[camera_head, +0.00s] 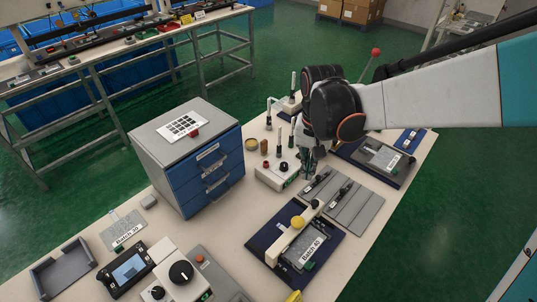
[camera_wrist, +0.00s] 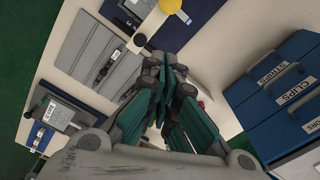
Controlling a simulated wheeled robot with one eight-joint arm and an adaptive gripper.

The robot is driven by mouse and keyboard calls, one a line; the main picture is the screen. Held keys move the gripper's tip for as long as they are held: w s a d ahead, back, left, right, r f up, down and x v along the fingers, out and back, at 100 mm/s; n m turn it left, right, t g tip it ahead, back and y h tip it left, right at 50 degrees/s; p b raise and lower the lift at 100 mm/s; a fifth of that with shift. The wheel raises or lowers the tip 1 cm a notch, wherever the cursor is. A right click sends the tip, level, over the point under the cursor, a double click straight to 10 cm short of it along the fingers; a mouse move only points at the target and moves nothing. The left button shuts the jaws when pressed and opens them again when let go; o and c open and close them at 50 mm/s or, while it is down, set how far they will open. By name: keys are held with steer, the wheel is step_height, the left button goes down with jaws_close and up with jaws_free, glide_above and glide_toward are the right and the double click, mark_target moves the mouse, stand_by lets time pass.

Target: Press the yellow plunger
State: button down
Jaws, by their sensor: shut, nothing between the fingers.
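The yellow plunger (camera_head: 297,221) is a round yellow knob on a pale bar of a press fixture. The bar spans a dark blue base (camera_head: 262,243) with a plate labelled "Batch 40" on it. The plunger also shows at the top edge of the wrist view (camera_wrist: 170,5), partly cut off. My gripper (camera_head: 309,170) points down over the table behind the plunger, apart from it. In the wrist view its teal-padded fingers (camera_wrist: 168,65) are shut and empty.
A grey panel (camera_head: 345,205) with black handles lies right of the press. A white box (camera_head: 272,178) with knobs stands close to my gripper. A blue drawer cabinet (camera_head: 208,170) stands at left. Another dark-based fixture (camera_head: 395,178) lies at right, with control boxes (camera_head: 172,283) in front.

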mark_target(297, 226)
step_height(297, 226, down, 13)
steer(key=s+b, duration=0.2)
steer(key=b, duration=0.2)
steer(key=shift+s+a, duration=0.25)
steer(key=shift+s, duration=0.1)
steer(key=shift+b, duration=0.35)
